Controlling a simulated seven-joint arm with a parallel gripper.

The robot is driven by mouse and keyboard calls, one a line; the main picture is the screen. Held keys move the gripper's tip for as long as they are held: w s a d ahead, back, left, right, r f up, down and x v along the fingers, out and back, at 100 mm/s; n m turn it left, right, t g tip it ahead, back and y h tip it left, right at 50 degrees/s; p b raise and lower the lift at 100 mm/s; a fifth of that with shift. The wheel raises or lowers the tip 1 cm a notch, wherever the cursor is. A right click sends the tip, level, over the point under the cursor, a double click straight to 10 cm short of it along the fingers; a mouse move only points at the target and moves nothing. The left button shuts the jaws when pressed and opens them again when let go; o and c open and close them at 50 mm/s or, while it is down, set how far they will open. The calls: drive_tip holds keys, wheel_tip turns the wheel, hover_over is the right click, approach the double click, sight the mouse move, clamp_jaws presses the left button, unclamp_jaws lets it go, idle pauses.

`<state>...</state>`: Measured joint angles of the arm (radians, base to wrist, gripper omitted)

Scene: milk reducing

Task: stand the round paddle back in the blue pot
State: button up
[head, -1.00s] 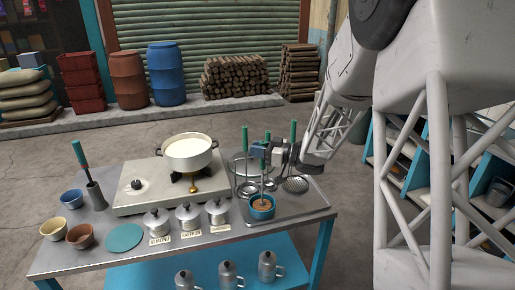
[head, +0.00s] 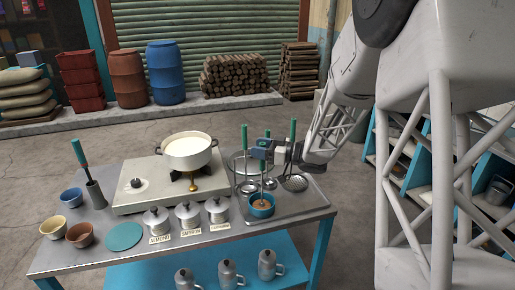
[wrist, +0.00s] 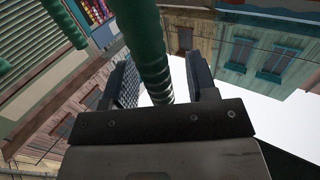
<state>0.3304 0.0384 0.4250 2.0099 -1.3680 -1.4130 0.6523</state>
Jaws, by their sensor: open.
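The blue pot (head: 261,208) stands at the front of the metal tray on the right of the table. A brown round surface shows inside it; I cannot tell whether this is the paddle's disc or the contents. A thin shaft rises from the pot toward my gripper (head: 264,151), which is above it. In the wrist view, a green handle (wrist: 148,50), apparently the round paddle's, passes between the two spread fingers. My gripper is open, with gaps visible beside the handle. The paddle's lower end is hard to make out.
A skimmer (head: 294,183) and other green-handled tools stand at the tray's back, close to my gripper. A pot of milk (head: 187,152) sits on the stove to the left. Several lidded canisters (head: 189,215) line the front. A teal disc (head: 124,236) lies further left.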

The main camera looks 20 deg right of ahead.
drive_tip(key=v, duration=0.7)
idle(1.1)
drive_tip(key=v, duration=0.8)
drive_tip(key=shift+s+d, duration=0.25)
drive_tip(key=shift+d, duration=0.05)
idle(0.5)
idle(0.5)
